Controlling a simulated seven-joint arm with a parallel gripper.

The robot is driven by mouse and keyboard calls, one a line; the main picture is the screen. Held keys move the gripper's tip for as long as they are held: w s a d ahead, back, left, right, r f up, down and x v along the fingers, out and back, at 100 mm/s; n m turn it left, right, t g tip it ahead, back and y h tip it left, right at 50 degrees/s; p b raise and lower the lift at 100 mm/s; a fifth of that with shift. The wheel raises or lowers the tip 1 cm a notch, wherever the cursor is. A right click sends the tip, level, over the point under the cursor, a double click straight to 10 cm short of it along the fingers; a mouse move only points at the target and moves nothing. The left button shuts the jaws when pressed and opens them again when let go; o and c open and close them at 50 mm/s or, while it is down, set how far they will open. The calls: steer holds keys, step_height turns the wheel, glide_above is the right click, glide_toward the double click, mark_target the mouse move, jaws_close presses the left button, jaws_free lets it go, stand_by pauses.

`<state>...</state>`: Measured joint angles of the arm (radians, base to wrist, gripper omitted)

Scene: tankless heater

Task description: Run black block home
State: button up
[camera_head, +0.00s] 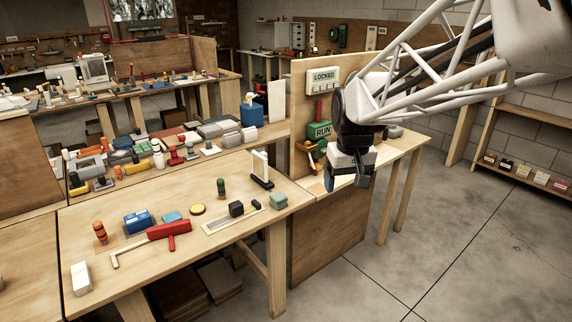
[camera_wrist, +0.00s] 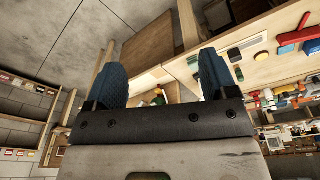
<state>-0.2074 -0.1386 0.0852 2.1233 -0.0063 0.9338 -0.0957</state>
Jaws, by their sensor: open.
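The black block (camera_head: 237,209) sits on a pale, narrow track (camera_head: 222,221) near the front right of the nearest table. A smaller dark piece (camera_head: 255,204) is at the right end of this track. My gripper (camera_head: 346,180) is in the air to the right of that table, beside the upright wooden panel and well apart from the block. Its two blue fingertips are spread with nothing between them, as the wrist view (camera_wrist: 163,75) also shows.
The panel (camera_head: 300,110) carries a LOCKED sign (camera_head: 323,77) and a green RUN sign (camera_head: 319,130) close to my gripper. Near the track are a white upright frame (camera_head: 260,167), a green stack (camera_head: 278,201), a yellow disc (camera_head: 197,210) and a red hammer-like tool (camera_head: 160,236).

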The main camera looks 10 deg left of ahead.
steer(key=w+a+f+n, duration=0.1)
steer(key=w+a+f, duration=0.2)
steer(key=w+a, duration=0.5)
steer(key=n+g, duration=0.2)
steer(key=n, duration=0.2)
glide_above(236, 203)
steer(key=f, duration=2.1)
steer(key=shift+s+d+f, duration=0.15)
steer(key=shift+s+f, duration=0.05)
steer(key=shift+f, duration=0.1)
steer(key=shift+a+f, duration=0.2)
steer(key=shift+a, duration=0.05)
steer(key=shift+f, duration=3.95)
steer(key=shift+c, duration=0.2)
